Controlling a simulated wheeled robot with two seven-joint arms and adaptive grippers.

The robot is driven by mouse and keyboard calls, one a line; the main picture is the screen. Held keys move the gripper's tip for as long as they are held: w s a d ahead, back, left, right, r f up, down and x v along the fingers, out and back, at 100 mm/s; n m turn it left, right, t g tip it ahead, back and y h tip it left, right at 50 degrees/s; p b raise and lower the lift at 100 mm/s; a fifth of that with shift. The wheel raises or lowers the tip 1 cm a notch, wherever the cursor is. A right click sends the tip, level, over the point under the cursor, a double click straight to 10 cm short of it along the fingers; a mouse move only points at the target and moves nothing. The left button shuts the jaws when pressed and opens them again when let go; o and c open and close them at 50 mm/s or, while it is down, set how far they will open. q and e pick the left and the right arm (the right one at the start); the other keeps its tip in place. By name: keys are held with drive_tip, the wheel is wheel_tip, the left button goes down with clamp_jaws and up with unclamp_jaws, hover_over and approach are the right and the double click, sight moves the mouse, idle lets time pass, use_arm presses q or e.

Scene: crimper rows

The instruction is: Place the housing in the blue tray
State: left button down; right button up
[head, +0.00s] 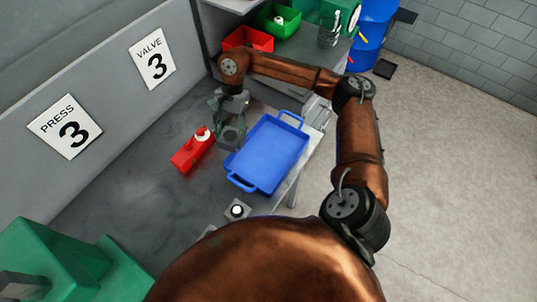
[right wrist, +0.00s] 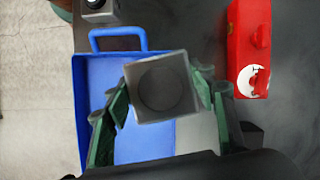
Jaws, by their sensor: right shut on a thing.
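The housing is a grey square block with a round dark recess (right wrist: 162,92). My right gripper (right wrist: 160,100) is shut on it, with green fingers on both sides. In the head view my right gripper (head: 231,122) and the housing (head: 231,137) are beside the far left part of the blue tray (head: 268,155). In the wrist view the tray (right wrist: 109,39) lies below, and the housing overlaps its right edge. The height above it is hard to tell. The tray looks empty where visible. My left gripper is out of view.
A red block with a white round part (head: 192,150) sits left of the tray. Red (head: 248,39) and green (head: 276,20) bins stand at the back. The bench left of the red block is clear.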

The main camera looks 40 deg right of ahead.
drive_tip(key=s+d+m+t+h+p, duration=0.1)
drive_tip(key=s+d+m+t, duration=0.15)
drive_tip(key=s+m, duration=0.7)
drive_tip(key=s+d+m+t+h, duration=0.2)
drive_tip(key=s+m+t, duration=0.2)
drive_tip(key=s+m, duration=0.55)
drive_tip(key=m+p, duration=0.2)
approach(263, 153)
drive_tip(key=shift+w+a+f, duration=0.25)
drive_tip(key=shift+w+a, duration=0.05)
drive_tip(key=shift+w, duration=0.35)
drive_tip(key=shift+w+d+f, duration=0.2)
drive_tip(key=shift+w+f, duration=0.15)
drive_tip(key=shift+f, duration=0.25)
wheel_tip(263, 153, down, 3)
drive_tip(key=shift+r+p, duration=0.1)
drive_tip(key=shift+p, duration=0.35)
drive_tip(key=shift+f, duration=0.3)
